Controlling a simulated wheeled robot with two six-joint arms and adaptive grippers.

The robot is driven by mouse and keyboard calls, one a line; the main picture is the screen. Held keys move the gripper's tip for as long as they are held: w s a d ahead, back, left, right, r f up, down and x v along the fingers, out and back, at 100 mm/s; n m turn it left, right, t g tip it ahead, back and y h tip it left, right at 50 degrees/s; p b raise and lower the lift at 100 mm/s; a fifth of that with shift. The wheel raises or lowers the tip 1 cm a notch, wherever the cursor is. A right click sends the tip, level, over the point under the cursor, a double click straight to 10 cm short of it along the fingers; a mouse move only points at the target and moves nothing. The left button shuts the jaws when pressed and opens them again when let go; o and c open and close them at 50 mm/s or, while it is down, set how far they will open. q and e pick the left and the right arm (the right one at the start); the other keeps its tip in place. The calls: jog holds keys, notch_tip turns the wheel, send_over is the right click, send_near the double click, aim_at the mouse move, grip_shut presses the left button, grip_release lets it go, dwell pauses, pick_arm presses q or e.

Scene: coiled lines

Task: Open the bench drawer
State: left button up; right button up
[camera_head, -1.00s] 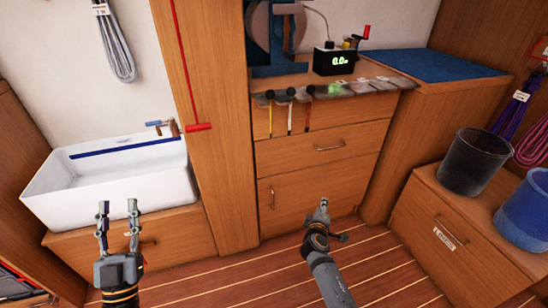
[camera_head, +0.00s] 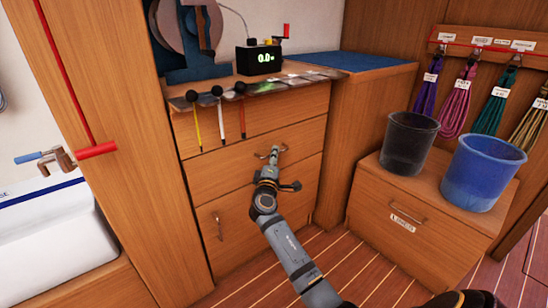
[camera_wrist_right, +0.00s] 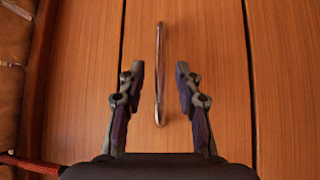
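The bench drawer (camera_head: 222,172) is the middle wooden front below the bench top, and it looks shut, flush with the panels around it. Its thin metal bar handle (camera_head: 262,155) is partly behind my right gripper (camera_head: 277,149). In the right wrist view the handle (camera_wrist_right: 159,70) stands between the two fingers of the gripper (camera_wrist_right: 159,90). The fingers are open, with a gap to the bar on each side. My left gripper is out of the head view.
A cupboard door (camera_head: 245,225) with its own handle is below the drawer. Rods with black knobs (camera_head: 217,91) hang from the bench edge. At right a low locker (camera_head: 380,210) carries a black bucket (camera_head: 408,142) and a blue bucket (camera_head: 480,172). A white sink (camera_head: 60,240) is at left.

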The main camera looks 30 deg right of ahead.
jog(key=shift+x, duration=1)
grip_shut()
